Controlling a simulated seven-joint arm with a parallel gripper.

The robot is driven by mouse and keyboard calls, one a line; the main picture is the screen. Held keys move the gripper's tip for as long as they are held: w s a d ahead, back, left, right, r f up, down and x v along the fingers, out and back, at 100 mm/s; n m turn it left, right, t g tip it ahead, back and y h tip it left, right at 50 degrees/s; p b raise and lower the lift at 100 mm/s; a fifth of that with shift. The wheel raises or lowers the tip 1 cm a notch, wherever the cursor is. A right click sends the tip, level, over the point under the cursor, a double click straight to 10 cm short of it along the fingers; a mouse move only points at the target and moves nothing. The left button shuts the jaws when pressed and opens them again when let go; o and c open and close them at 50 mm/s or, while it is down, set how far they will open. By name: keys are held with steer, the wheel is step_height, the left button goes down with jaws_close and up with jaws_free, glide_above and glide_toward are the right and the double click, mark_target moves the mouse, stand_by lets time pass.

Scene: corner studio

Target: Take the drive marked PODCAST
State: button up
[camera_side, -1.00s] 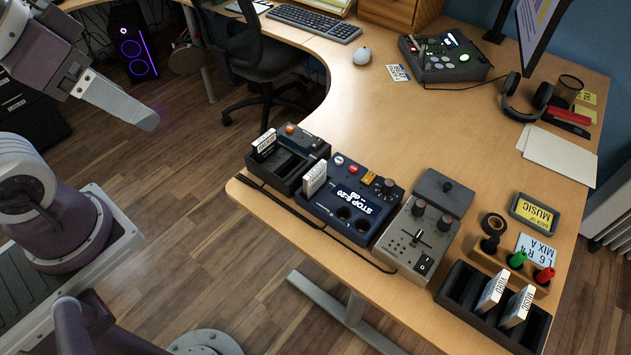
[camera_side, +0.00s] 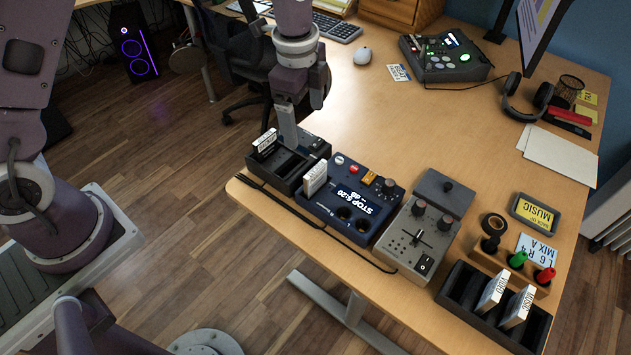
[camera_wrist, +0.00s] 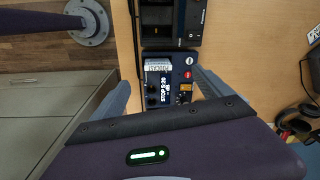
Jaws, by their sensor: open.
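A white-labelled drive (camera_side: 315,178) stands upright in a slot at the left end of the blue STOP 5:20 box (camera_side: 372,190). In the wrist view the drive (camera_wrist: 158,65) shows small lettering that looks like PODCAST, but it is too small to be sure. My gripper (camera_side: 290,142) is open and points down, apart from the drive, over the back of the dark dock and the blue box. In the wrist view its fingers (camera_wrist: 160,80) are spread to either side of the drive and the blue box, with nothing between them held.
The dark dock (camera_side: 284,165) holds another white drive (camera_side: 264,142). A grey mixer (camera_side: 420,235) stands right of the blue box. A black rack (camera_side: 462,283) at front right holds two drives (camera_side: 492,291), one seemingly marked MUSIC (camera_side: 517,307). The desk behind the blue box is clear.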

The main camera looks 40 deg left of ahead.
mark_target(315, 169)
steer(key=f+m, duration=0.1)
steer(key=f, duration=0.1)
steer(key=w+d+f, duration=0.1)
steer(key=f, duration=0.2)
steer(key=f+m, duration=0.1)
steer(key=f, duration=0.2)
steer(key=shift+w+d+f+m+g, duration=0.25)
steer(key=shift+w+d+m+g, duration=0.05)
steer(key=shift+g, duration=0.1)
steer(key=f, duration=0.4)
steer(key=s+f, duration=0.1)
steer(key=f, duration=0.1)
steer(key=shift+d+f, duration=0.25)
steer(key=shift+d, duration=0.05)
steer(key=c, duration=1.5)
